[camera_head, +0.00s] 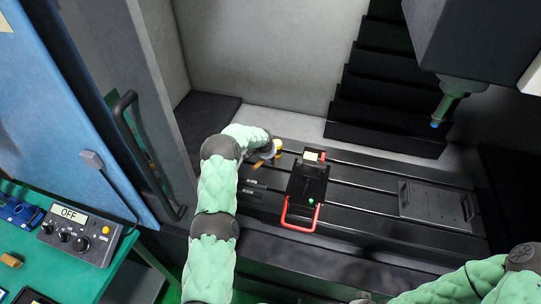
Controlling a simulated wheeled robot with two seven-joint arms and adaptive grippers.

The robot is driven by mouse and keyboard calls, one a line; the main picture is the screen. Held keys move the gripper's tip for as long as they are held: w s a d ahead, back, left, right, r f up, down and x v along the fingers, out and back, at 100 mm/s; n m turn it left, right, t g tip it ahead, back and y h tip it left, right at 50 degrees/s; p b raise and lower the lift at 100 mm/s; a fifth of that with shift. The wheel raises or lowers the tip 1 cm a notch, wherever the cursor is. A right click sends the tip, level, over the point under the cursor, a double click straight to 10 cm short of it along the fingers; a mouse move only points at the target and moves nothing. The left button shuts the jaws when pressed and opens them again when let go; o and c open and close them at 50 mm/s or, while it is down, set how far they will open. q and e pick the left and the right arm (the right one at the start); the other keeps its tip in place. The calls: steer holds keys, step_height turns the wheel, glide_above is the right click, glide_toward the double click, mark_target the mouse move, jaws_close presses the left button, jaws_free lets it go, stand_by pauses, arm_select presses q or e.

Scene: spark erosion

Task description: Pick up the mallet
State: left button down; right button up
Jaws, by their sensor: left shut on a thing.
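My left arm reaches from the bottom into the machine, and its gripper (268,152) is at the left end of the slotted bed. It is shut on what looks like the mallet (278,145), a small thing with a yellow-orange end showing beside the fingers. A thin brown-orange piece (257,164) shows just below the gripper; I cannot tell if it is the mallet's handle. The hand hides much of the mallet, and I cannot tell if it touches the bed. My right arm crosses the bottom right corner, and its gripper is out of view.
A black vise-like fixture (309,183) with a red handle (300,226) stands on the slotted bed (350,189), right of the gripper. A grey plate (436,206) lies farther right. The machine head (483,45) hangs above. A control box (75,236) sits on the green bench at left.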

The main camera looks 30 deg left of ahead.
arm_select(q)
steer(key=shift+w+r, duration=0.15)
steer(key=shift+r, duration=0.35)
step_height(320, 180, up, 2)
steer(key=shift+r+b, duration=0.2)
steer(key=shift+b, duration=0.25)
steer(key=s+d+r+b, duration=0.3)
steer(key=s+d+r, duration=0.2)
steer(key=s+r, duration=0.4)
steer(key=s, duration=0.4)
steer(key=shift+r, duration=0.25)
steer(key=shift+r, duration=0.1)
step_height(320, 180, up, 9)
steer(key=p, duration=0.5)
steer(key=shift+p, duration=0.35)
steer(key=shift+d, duration=0.1)
